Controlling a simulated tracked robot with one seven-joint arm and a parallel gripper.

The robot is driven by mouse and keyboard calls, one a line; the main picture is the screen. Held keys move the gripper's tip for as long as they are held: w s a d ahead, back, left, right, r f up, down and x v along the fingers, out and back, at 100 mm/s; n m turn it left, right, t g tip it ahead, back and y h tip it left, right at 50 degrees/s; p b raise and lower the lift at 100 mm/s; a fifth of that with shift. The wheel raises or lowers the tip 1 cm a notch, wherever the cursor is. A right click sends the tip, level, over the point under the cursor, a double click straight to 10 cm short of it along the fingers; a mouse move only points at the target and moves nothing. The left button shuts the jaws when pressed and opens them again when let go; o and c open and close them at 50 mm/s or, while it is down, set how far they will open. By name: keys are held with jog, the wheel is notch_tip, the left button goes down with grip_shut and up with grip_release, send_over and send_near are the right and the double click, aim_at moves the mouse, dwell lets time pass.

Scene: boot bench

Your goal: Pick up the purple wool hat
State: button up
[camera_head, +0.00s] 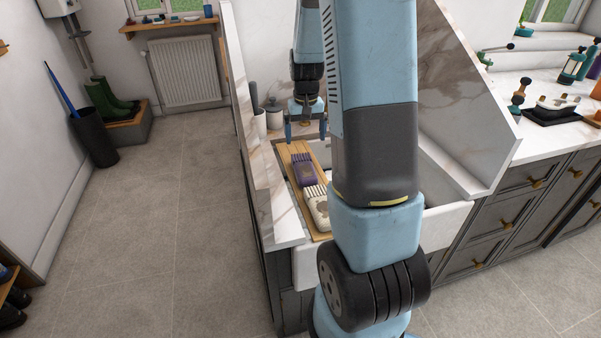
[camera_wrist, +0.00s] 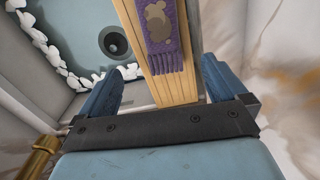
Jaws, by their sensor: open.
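The purple wool hat (camera_head: 304,172) lies flat on a wooden board (camera_head: 285,160) across the sink. My gripper (camera_head: 305,136) is open and empty above the board, just beyond the hat's far end in the head view. In the wrist view its two blue fingers (camera_wrist: 168,70) stand apart on either side of the board, with the hat's ribbed edge between and ahead of them.
A cream hat (camera_head: 317,207) lies on the board's near end. Marble side walls (camera_head: 262,150) enclose the sink (camera_head: 432,195) closely. A drain (camera_wrist: 115,41) shows in the basin, and a brass fitting (camera_wrist: 40,155) lies at lower left.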

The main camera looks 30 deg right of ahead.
send_over(304, 165)
notch_tip(304, 165, down, 7)
jog(key=shift+d+r, duration=0.1)
jog(key=shift+d, duration=0.05)
jog(key=shift+s+a+f, duration=0.1)
jog(key=shift+f, duration=1.25)
jog(key=shift+a+f, duration=0.1)
jog(key=shift+f, duration=1.25)
jog(key=shift+c, duration=0.3)
jog(key=c, duration=1)
jog(key=shift+r, duration=0.1)
